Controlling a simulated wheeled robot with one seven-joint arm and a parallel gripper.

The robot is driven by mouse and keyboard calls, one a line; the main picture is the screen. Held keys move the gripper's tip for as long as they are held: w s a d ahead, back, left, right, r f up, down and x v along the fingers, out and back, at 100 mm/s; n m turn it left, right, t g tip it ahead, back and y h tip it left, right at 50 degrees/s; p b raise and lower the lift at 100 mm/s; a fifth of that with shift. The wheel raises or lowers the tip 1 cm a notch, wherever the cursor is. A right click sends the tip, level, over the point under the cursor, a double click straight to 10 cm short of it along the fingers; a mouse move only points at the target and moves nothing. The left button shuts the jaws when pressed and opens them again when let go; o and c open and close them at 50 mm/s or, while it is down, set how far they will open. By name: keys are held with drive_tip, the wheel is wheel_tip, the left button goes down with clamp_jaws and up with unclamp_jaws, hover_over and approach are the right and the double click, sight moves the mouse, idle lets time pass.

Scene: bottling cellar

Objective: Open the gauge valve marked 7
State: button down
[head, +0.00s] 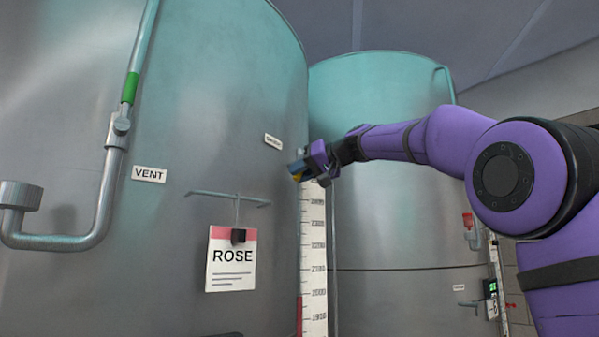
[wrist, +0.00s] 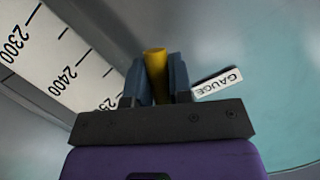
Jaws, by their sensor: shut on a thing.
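My gripper (head: 299,170) is at the right edge of the near steel tank (head: 230,90), at the top of a white level scale (head: 313,250). In the wrist view its two blue-grey fingers (wrist: 156,66) are shut on a yellow valve handle (wrist: 155,62), one on each side. A white label reading GAUGE (wrist: 217,83) is on the tank beside the right finger. The valve body is hidden behind the gripper. No number 7 is readable in either view.
The near tank also carries a VENT label (head: 149,174), a bent pipe (head: 100,215) at left and a ROSE card (head: 231,262) hanging from a bracket (head: 230,199). A second tank (head: 390,210) stands behind my arm, with a red-handled fitting (head: 468,221) and a green display (head: 491,287).

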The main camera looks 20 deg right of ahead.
drive_tip(key=c, duration=1)
unclamp_jaws()
drive_tip(key=shift+c, duration=0.2)
